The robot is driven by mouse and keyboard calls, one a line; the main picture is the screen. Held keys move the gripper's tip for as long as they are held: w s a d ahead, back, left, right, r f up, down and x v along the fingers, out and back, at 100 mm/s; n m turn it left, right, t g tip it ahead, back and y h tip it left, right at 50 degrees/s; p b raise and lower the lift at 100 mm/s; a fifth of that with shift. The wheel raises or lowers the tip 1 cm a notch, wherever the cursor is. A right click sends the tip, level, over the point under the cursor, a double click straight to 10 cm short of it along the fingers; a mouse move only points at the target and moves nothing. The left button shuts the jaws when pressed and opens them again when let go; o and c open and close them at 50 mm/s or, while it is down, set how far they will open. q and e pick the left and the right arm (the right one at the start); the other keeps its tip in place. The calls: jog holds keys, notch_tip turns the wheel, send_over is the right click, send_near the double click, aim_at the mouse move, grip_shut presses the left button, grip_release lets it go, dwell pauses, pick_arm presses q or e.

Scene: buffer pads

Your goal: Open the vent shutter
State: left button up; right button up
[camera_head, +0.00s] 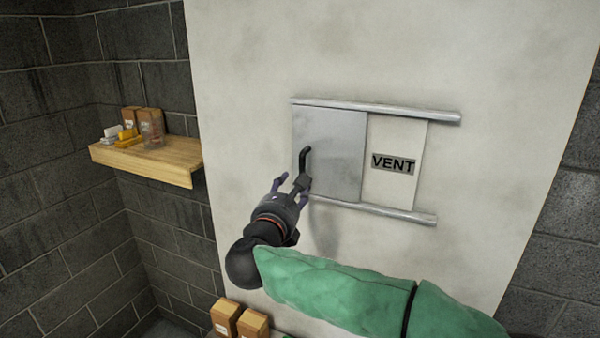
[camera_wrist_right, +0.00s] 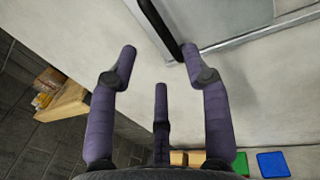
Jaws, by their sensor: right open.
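The vent shutter is a grey metal panel (camera_head: 340,150) between two horizontal rails, an upper one (camera_head: 375,110) and a lower one (camera_head: 390,212). It sits at the left end of the rails, left of a pale plate with a VENT label (camera_head: 393,163). A black handle (camera_head: 304,160) stands out near the panel's left edge. My right gripper (camera_head: 291,180) is open and empty, just below and left of the handle, its fingers pointing up toward it. In the right wrist view, the open fingers (camera_wrist_right: 160,60) are apart, with a dark bar (camera_wrist_right: 160,25), likely the handle, at the upper middle. My left gripper is not in view.
A wooden shelf (camera_head: 150,158) with small boxes and a clear container is on the brick wall at left. Cardboard boxes (camera_head: 238,318) stand below my right arm. Green (camera_wrist_right: 241,164) and blue (camera_wrist_right: 272,165) pads show in the wrist view. The wall around the shutter is clear.

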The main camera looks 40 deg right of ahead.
aim_at(323, 158)
jog(key=p+x, duration=0.2)
jog(key=x, duration=0.7)
jog(key=shift+w+d+p, duration=0.2)
jog(key=shift+d+p, duration=0.1)
jog(key=shift+p, duration=0.05)
grip_shut()
